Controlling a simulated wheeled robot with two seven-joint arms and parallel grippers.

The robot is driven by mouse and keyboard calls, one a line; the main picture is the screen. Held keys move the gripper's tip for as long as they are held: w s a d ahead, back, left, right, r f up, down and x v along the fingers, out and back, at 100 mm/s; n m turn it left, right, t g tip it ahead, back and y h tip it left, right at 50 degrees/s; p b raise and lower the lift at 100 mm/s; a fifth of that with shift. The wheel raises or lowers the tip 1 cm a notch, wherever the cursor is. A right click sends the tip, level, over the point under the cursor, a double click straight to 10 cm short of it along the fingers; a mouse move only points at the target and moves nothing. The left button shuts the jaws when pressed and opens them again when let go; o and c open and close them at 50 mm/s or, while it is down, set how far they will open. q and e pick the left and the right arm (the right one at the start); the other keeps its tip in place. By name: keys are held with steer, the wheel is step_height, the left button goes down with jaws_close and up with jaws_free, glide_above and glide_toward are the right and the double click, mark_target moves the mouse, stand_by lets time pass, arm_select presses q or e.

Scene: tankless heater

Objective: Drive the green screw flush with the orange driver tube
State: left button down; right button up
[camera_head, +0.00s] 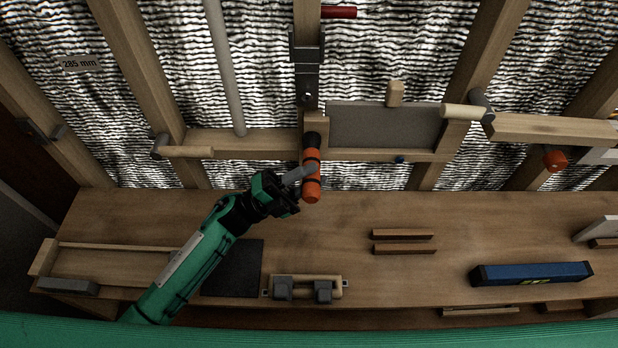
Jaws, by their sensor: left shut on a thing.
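The orange driver tube (312,187) stands roughly upright in the picture, with dark bands and a black upper end. My left gripper (300,174) reaches in from the lower left and is shut on the tube's middle. The tube's black end meets or overlaps the wooden frame just below the dark metal bracket (307,85); I cannot tell whether it touches. The green screw cannot be seen, and the tube's end may hide it. My right gripper is out of view.
A grey panel (365,125) sits in the frame right of the tube. The wooden bench (340,225) below holds a dark mat (245,270), a clamp-like fixture (303,288), two wooden strips (402,242) and a blue level (530,273). An orange-red knob (555,161) is at right.

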arm_select(q)
steer(key=shift+w+r, duration=0.1)
steer(key=shift+r, duration=0.05)
steer(key=s+p, duration=0.1)
steer(key=s, duration=0.6)
stand_by(0.9)
